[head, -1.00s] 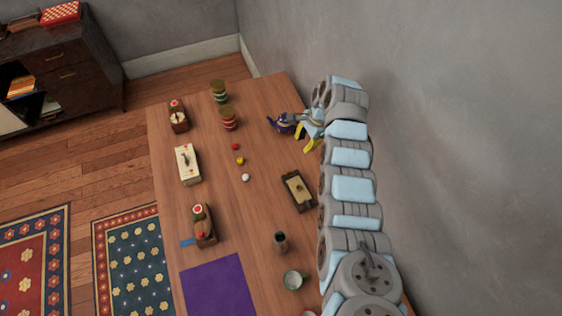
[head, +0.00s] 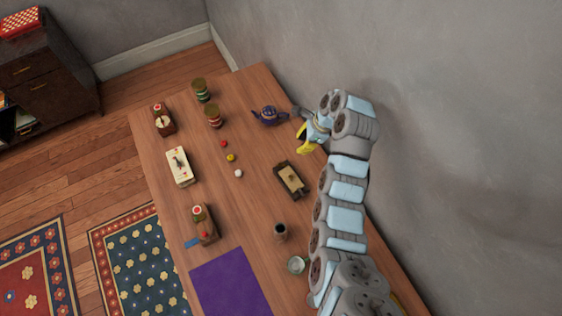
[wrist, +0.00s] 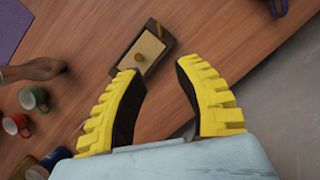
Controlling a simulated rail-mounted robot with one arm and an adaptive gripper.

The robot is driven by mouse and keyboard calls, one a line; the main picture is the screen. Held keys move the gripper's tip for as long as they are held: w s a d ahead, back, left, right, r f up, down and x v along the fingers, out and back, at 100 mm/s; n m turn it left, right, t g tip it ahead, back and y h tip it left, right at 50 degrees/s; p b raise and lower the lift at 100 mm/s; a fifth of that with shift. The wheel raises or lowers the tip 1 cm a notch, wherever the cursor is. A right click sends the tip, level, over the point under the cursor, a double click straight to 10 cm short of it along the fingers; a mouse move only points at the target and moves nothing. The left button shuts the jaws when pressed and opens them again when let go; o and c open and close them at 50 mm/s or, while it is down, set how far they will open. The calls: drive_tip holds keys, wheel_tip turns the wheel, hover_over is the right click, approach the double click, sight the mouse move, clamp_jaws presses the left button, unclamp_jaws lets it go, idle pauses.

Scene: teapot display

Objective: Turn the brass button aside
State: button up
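A dark wooden box or tray (head: 279,181) with a pale tan panel (head: 290,179) lies on the right side of the table. A small brass-coloured piece shows on the panel; it also shows in the wrist view (wrist: 139,57), with a brown knob (wrist: 152,26) at the far end. I cannot tell for sure which of these is the brass button. My gripper (head: 302,140) is above the table's right edge, beyond the box and apart from it. In the wrist view its yellow fingers (wrist: 158,72) are spread with nothing between them, and the box lies past the tips.
A dark blue teapot (head: 269,116) stands left of my gripper. Several boxes, including a cream one (head: 180,166), line the left side. A wall borders the right. Small balls (head: 231,157) lie mid-table.

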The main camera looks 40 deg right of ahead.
sight(283, 163)
drive_tip(key=x, duration=1.6)
drive_tip(key=shift+s+f, duration=0.1)
drive_tip(key=shift+f, duration=0.1)
clamp_jaws()
